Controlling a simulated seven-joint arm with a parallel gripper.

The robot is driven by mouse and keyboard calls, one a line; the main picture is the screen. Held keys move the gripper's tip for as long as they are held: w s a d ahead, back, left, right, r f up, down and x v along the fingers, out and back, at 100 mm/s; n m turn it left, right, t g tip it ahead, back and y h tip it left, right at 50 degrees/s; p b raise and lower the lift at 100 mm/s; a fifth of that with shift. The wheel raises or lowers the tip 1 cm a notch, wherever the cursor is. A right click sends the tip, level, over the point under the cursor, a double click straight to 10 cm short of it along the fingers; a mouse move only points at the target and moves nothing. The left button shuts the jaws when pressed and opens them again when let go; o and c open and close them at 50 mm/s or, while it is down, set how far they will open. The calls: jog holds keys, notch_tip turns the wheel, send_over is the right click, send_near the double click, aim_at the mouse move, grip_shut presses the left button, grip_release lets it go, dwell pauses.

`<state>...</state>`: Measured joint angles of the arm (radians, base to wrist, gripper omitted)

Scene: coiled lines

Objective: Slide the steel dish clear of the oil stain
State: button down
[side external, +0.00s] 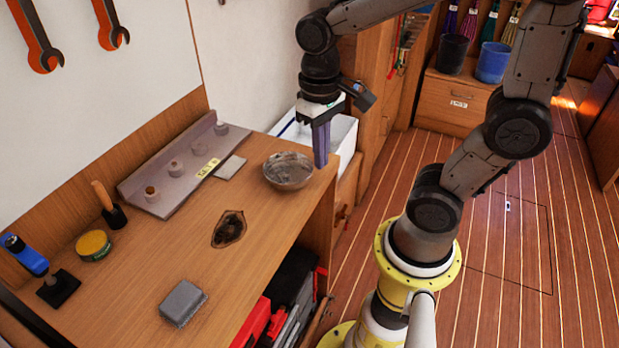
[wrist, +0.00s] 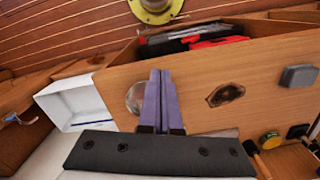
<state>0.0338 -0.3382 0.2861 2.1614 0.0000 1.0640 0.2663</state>
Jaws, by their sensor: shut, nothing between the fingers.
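The steel dish (side external: 288,171) is a round grey bowl near the bench's right end, close to the front edge. The dark oil stain (side external: 229,228) lies to its lower left, with bare wood between them. In the wrist view, the dish (wrist: 133,97) is partly hidden behind my fingers, and the stain (wrist: 226,95) is in full view to the right. My gripper (side external: 321,163) points down with its purple fingers together and empty, just right of the dish. I cannot tell whether they touch it. The fingers also show in the wrist view (wrist: 160,72).
A grey block (side external: 183,303) lies at the bench front. A yellow tin (side external: 93,245), a brush (side external: 108,207) and a grey rack (side external: 178,165) stand towards the back. A white bin (side external: 343,134) is beyond the bench's right end. Wood around the stain is clear.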

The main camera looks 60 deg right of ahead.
aim_at(297, 180)
jog(key=f, duration=0.3)
jog(key=w+d+f, duration=0.1)
jog(key=f, duration=0.2)
jog(key=w+f, duration=0.1)
jog(key=f, duration=0.2)
jog(key=shift+w+d+f, duration=0.2)
jog(key=shift+w+d, duration=0.05)
jog(key=shift+d, duration=0.15)
jog(key=shift+w+d, duration=0.1)
jog(key=shift+w, duration=0.3)
jog(key=shift+w+d, duration=0.35)
jog(key=shift+w, duration=0.6)
jog(key=shift+w+d, duration=0.3)
jog(key=shift+w, duration=0.6)
jog(key=shift+s, duration=0.1)
